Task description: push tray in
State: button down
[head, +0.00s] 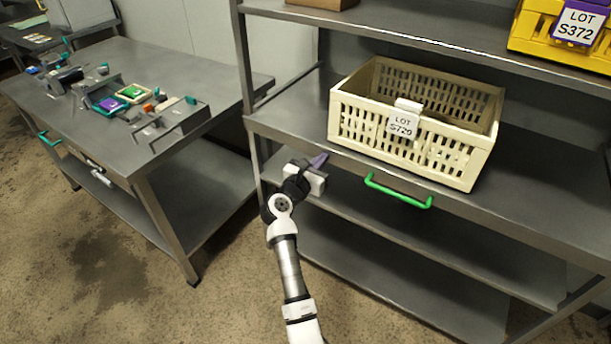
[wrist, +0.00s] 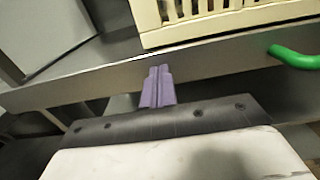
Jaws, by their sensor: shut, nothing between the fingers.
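A cream slatted crate (head: 415,130) with a tag reading LOT S720 stands on a grey metal shelf (head: 540,190). Its lower corner also shows in the wrist view (wrist: 205,22). A green bar handle (head: 398,192) is fixed to the shelf's front edge; it shows at the right of the wrist view (wrist: 293,57). I cannot tell which of these is the tray. My gripper (head: 319,160) is at the shelf's front edge, left of the green handle and below the crate's left corner. Its purple fingers (wrist: 157,85) are together and empty, apart from the crate.
A metal table (head: 190,90) with small fixtures and coloured pieces stands to the left. Lower shelves (head: 400,280) lie under the crate's shelf. A yellow bin (head: 560,35) tagged LOT S372 sits on the upper shelf. The shelf right of the crate is bare.

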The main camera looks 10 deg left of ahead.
aim_at(329, 152)
jog(key=x, duration=0.6)
jog(key=shift+w+d+r, duration=0.1)
jog(key=shift+w+r, duration=0.1)
jog(key=shift+r, duration=0.1)
jog(key=shift+s, duration=0.1)
